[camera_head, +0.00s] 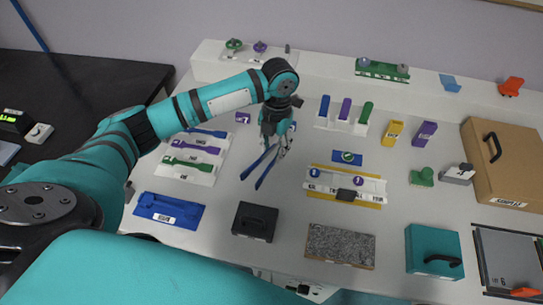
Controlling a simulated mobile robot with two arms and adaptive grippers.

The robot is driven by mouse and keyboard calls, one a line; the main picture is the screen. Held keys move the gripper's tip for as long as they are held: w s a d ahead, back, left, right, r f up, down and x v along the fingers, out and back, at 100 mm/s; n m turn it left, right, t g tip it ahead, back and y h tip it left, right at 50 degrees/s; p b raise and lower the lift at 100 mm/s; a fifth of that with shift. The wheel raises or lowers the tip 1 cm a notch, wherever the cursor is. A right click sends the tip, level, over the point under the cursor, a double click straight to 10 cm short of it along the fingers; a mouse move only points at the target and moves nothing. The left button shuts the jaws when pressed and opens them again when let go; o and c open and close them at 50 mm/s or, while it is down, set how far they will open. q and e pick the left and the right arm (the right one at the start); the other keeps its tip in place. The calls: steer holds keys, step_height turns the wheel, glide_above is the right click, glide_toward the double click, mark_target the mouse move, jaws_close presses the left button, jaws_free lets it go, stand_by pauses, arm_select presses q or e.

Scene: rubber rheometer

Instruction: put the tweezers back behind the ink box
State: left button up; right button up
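Blue tweezers (265,170) hang point-down and spread in a V below my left gripper (281,143), above the middle-left of the table. The gripper appears closed around their upper end, which it partly hides. I cannot read which box is the ink box. A small black box (255,222) with a handle stands below the tweezers in the picture, apart from them. A teal box (434,252) with a black handle stands at the front right. My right gripper is not in view.
On the white table (290,215) are a rack (192,160) of coloured tools, a blue tray (168,211), a grey speckled slab (340,246), a white-and-yellow holder (345,188) and a brown case (505,165). Upright coloured pieces (345,112) stand behind the gripper's right. Bare table surrounds the black box.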

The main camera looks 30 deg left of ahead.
arm_select(q)
step_height(320, 180, down, 4)
steer(key=shift+r+p, duration=0.15)
steer(key=shift+p, duration=0.2)
steer(key=shift+f, duration=0.4)
steer(key=o, duration=0.6)
steer(key=shift+c, duration=0.2)
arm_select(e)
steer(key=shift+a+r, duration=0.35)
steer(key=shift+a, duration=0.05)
arm_select(q)
steer(key=shift+r, duration=0.2)
step_height(320, 180, up, 12)
steer(key=w+b, duration=0.1)
steer(key=b, duration=0.1)
steer(key=shift+f, duration=0.15)
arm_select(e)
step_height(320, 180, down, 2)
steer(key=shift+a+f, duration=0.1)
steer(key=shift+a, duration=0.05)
